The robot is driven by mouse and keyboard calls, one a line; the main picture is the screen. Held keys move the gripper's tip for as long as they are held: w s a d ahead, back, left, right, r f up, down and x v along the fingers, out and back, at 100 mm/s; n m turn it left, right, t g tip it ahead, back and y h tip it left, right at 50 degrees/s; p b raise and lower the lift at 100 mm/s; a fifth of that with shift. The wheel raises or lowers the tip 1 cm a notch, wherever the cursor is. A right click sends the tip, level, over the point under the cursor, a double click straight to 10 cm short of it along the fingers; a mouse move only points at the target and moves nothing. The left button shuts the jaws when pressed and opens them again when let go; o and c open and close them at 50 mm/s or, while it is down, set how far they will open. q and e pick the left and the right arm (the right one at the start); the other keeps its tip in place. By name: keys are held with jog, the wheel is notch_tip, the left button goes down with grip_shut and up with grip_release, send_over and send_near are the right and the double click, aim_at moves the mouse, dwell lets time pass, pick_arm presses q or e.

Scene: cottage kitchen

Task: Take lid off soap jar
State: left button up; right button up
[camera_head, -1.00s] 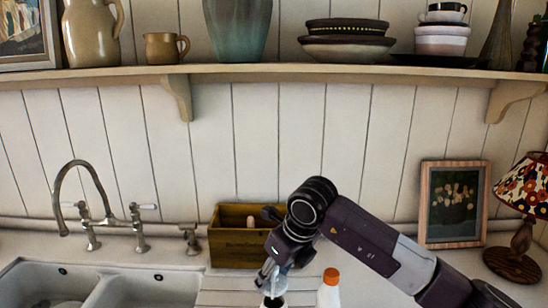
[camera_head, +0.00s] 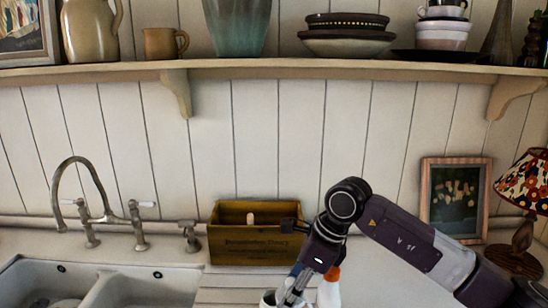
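Whether the fingers are open, shut or holding something is not clear. My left gripper is not in view.
A white bottle (camera_head: 329,292) with an orange cap stands close behind my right gripper, partly hidden. A wooden box (camera_head: 250,248) stands behind. The sink and tap (camera_head: 90,205) are left; a picture frame (camera_head: 455,200) and lamp (camera_head: 520,190) are right.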

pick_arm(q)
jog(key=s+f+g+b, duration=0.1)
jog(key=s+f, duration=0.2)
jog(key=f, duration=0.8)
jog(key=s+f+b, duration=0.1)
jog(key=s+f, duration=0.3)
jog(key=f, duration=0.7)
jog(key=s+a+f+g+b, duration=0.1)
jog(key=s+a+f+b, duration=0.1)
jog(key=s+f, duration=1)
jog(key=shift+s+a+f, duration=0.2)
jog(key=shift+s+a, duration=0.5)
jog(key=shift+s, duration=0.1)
pick_arm(e)
jog(key=s+d+f+n+g+h, duration=0.2)
jog(key=s+d+n+g+h, duration=0.2)
jog(key=s+d+n, duration=1.1)
jog(key=s+n+g, duration=0.1)
jog(key=n, duration=0.4)
jog(key=shift+d+n+g, duration=0.2)
jog(key=shift+n+g, duration=0.2)
